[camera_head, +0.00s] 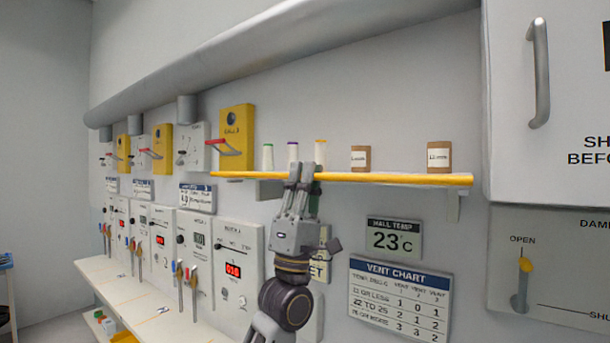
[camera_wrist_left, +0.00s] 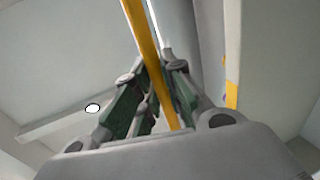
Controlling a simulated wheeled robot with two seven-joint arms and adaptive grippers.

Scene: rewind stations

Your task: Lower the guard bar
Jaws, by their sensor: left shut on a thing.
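The yellow guard bar (camera_head: 390,178) runs level along the front of a wall shelf in the head view. My left gripper (camera_head: 305,172) reaches up from below and is shut on the bar, left of its middle. In the left wrist view the bar (camera_wrist_left: 146,45) passes between the fingers of the left gripper (camera_wrist_left: 152,90). The fingers hide a short piece of the bar. My right gripper is not in view.
Thread spools (camera_head: 293,152) and two brown labelled containers (camera_head: 439,157) stand on the shelf behind the bar. A large white cabinet (camera_head: 550,170) is close on the right. Control panels (camera_head: 238,262) and a long ledge (camera_head: 150,310) line the wall at left.

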